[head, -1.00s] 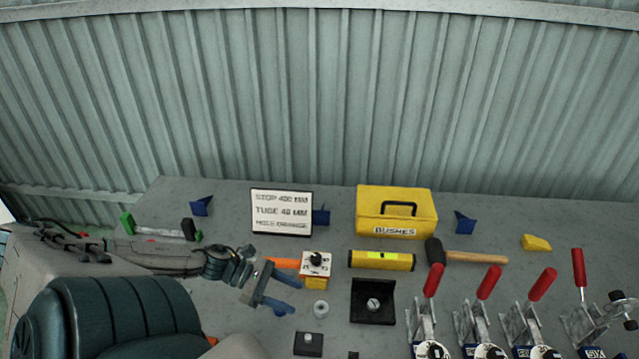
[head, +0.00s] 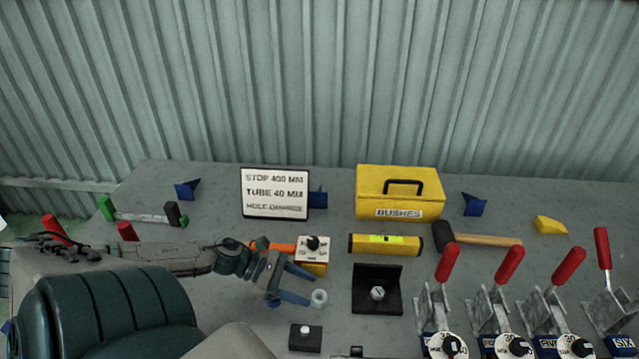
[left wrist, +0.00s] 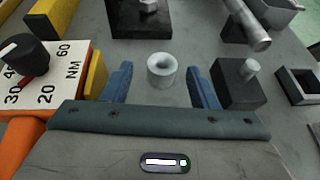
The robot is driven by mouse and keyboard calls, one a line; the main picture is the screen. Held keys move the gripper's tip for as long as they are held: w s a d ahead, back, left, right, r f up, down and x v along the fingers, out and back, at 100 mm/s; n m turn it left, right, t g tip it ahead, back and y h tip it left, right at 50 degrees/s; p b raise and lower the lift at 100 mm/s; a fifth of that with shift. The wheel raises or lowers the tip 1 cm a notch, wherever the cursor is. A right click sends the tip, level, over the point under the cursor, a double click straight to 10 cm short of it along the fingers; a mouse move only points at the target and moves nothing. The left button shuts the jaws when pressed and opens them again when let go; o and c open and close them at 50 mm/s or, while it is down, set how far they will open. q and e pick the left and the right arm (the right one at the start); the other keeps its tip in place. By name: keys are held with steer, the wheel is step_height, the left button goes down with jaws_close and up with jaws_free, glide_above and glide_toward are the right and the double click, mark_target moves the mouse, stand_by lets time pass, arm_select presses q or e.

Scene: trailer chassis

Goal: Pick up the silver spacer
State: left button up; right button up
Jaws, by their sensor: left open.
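The silver spacer (head: 319,297) is a small ring with a hole through it, standing on the grey bench. It also shows in the left wrist view (left wrist: 162,71), upright, ahead of my jaws and roughly midway between them. My left gripper (head: 301,285) is open, with blue fingers on either side of the line to the spacer. In the left wrist view the fingers (left wrist: 160,86) reach close to the spacer's near side; whether they touch it I cannot tell. My right gripper is not in view.
An orange tool with a white dial block (head: 312,248) lies just behind the gripper. A black block with a silver pin (head: 305,337) is in front. A black angle bracket (head: 377,290) and a yellow level (head: 385,245) lie to the right. Red-handled clamps (head: 447,263) fill the right side.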

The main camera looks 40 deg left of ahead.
mark_target(324, 296)
arm_select(q)
steer(key=shift+w+d+f, duration=0.25)
steer(key=shift+w+d, duration=0.05)
steer(key=shift+w+d+f+b, duration=0.2)
steer(key=shift+d+f+b, duration=0.1)
steer(key=shift+d, duration=0.2)
steer(key=shift+x, duration=1.95)
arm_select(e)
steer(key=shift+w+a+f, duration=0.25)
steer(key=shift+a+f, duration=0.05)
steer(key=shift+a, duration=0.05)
arm_select(q)
steer(key=shift+s+d+r, duration=0.1)
jaws_close()
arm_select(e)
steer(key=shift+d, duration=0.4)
arm_select(q)
steer(key=shift+r, duration=0.1)
